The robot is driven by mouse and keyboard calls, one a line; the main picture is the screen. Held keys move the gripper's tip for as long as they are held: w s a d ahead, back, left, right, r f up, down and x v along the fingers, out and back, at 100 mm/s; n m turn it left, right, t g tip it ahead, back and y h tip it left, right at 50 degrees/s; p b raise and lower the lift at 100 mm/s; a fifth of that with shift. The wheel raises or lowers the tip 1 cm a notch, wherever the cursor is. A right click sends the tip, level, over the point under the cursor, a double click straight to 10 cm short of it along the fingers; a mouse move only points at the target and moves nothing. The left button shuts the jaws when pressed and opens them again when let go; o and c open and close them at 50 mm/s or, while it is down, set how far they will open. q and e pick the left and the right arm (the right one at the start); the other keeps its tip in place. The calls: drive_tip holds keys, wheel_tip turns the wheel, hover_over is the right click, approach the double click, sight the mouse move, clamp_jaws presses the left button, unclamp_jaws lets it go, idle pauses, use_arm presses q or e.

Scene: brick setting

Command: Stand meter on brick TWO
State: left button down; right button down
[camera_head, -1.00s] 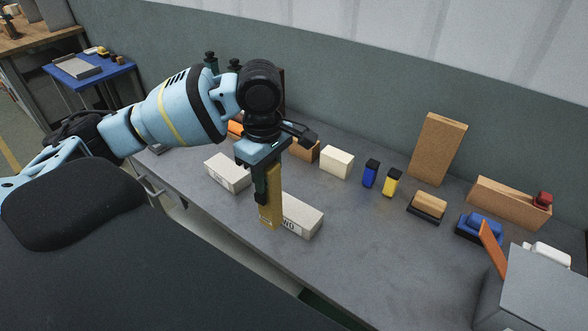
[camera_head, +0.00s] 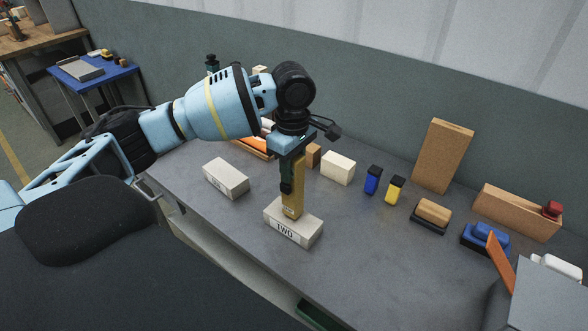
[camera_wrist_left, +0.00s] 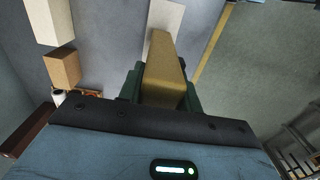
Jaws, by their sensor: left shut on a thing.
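The yellow-brown meter (camera_head: 293,203) is a tall narrow block, held about upright. My left gripper (camera_head: 290,178) is shut on its upper part, and its lower end is over the top of brick TWO. I cannot tell whether the two touch. Brick TWO (camera_head: 284,232) is a pale grey block lying flat, with its black lettering facing the front edge. In the left wrist view the meter (camera_wrist_left: 165,78) sits between the dark green fingers and hides part of a pale brick (camera_wrist_left: 166,14) beyond it. My right gripper is out of view.
Another pale brick (camera_head: 227,179) lies to the left, and a cream block (camera_head: 338,168) behind right. The tabletop right of brick TWO is clear.

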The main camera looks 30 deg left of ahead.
use_arm(q)
drive_tip(key=shift+f, duration=0.6)
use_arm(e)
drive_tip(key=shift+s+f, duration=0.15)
use_arm(q)
drive_tip(key=c, duration=1)
unclamp_jaws()
drive_tip(key=shift+f, duration=0.1)
drive_tip(key=shift+o, duration=0.2)
wheel_tip(320, 180, up, 12)
drive_tip(key=shift+r+p, duration=0.15)
drive_tip(key=shift+p, duration=0.55)
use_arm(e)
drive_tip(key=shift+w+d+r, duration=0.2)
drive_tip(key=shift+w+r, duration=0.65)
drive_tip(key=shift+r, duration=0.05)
